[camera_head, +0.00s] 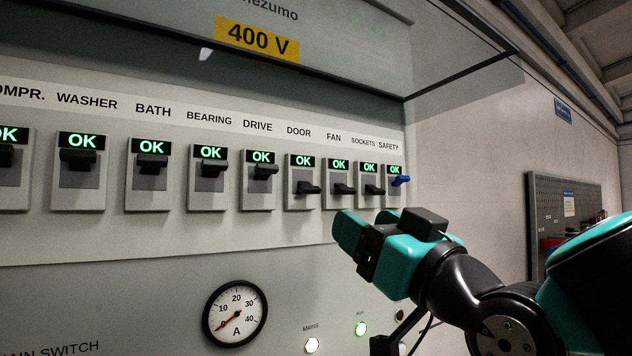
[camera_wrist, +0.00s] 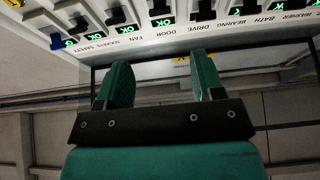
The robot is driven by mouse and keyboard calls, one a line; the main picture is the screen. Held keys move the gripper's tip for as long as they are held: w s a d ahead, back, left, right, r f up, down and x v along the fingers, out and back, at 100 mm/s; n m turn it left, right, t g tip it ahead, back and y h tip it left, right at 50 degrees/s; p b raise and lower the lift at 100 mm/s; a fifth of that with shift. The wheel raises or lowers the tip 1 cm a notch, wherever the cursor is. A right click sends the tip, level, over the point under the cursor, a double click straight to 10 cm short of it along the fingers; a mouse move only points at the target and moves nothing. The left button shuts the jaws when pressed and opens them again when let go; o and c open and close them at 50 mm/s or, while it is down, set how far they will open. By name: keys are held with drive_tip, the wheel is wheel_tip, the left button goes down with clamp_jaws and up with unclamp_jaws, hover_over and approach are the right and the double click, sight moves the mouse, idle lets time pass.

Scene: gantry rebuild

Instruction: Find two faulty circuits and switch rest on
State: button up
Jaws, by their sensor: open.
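A row of breaker switches runs across the cabinet panel in the head view, each with a display reading green OK. The levers of WASHER (camera_head: 77,158), BATH (camera_head: 151,162), BEARING (camera_head: 212,168) and DRIVE (camera_head: 264,171) sit high, close under their displays. The levers of DOOR (camera_head: 308,188), FAN (camera_head: 344,189) and SOCKETS (camera_head: 374,190) sit lower. The blue SAFETY lever (camera_head: 400,180) sits high. COMPR. (camera_head: 8,155) is cut by the left edge. My gripper (camera_head: 366,222) is just below FAN and SOCKETS, apart from the levers. Its fingers are open and empty in the wrist view (camera_wrist: 160,72).
An ammeter (camera_head: 235,313) below the switches has its needle near 0. A white MAINS lamp (camera_head: 312,345) and a green lamp (camera_head: 361,328) are lit. A raised clear cover (camera_head: 450,75) overhangs the row. A dark pegboard (camera_head: 570,215) hangs on the right wall.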

sight(313, 190)
drive_tip(key=p+x, duration=0.5)
drive_tip(key=x, duration=0.6)
drive_tip(key=shift+s, duration=0.1)
drive_tip(key=shift+w+a+r+p, duration=0.2)
drive_tip(key=shift+w+a+p, duration=0.15)
drive_tip(key=shift+w, duration=0.25)
drive_tip(key=shift+c, duration=0.4)
drive_tip(key=c, duration=0.9)
drive_tip(key=shift+o, duration=0.2)
